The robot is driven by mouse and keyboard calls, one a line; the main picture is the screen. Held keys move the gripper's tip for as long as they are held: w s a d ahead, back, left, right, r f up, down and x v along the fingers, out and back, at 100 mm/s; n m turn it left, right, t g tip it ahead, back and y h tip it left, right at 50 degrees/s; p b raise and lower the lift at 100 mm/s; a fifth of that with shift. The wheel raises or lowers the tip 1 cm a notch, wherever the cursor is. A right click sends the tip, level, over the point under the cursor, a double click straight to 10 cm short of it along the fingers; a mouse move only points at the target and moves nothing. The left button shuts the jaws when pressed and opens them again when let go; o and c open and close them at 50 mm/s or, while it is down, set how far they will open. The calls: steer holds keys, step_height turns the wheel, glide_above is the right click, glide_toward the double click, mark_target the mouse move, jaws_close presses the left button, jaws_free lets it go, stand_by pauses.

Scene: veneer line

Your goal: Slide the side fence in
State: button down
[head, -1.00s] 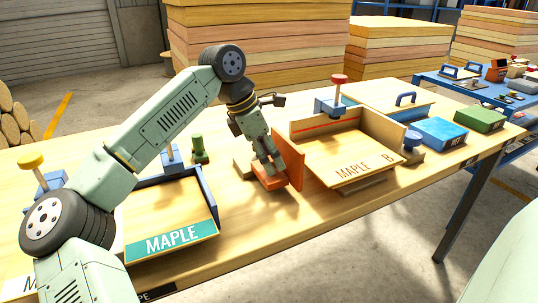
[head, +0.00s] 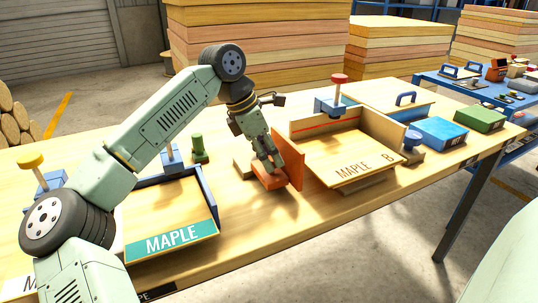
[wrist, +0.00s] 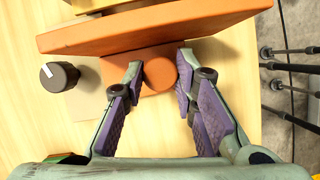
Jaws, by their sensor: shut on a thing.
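The side fence (head: 289,164) is an orange upright plate on an orange foot. It stands at the left side of the tray marked MAPLE B (head: 345,158), close to the sheet's left edge. My gripper (head: 268,167) reaches down to the fence's foot from behind. In the wrist view my gripper (wrist: 160,80) is shut on the round orange knob (wrist: 160,73) of the fence, with a finger on each side. The fence plate (wrist: 150,27) spans the top of that view. Whether fence and sheet touch is hard to tell.
A dark knob with a white mark (wrist: 59,76) sits left of the fence in the wrist view. A red-topped clamp (head: 338,95) stands behind the tray. The left tray marked MAPLE (head: 172,238) and a green post (head: 199,150) lie left. A blue box (head: 438,132) is right.

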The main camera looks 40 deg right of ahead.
steer(key=d, duration=0.2)
steer(key=s+d+p, duration=0.1)
steer(key=d, duration=0.2)
steer(key=shift+s+d, duration=0.1)
steer(key=shift+s, duration=0.05)
steer(key=c, duration=1.3)
jaws_free()
glide_toward(288, 149)
steer(key=shift+w+d, duration=0.3)
steer(key=shift+w, duration=0.25)
steer(key=shift+w+d, duration=0.3)
steer(key=shift+w, duration=0.25)
steer(key=shift+s, duration=0.1)
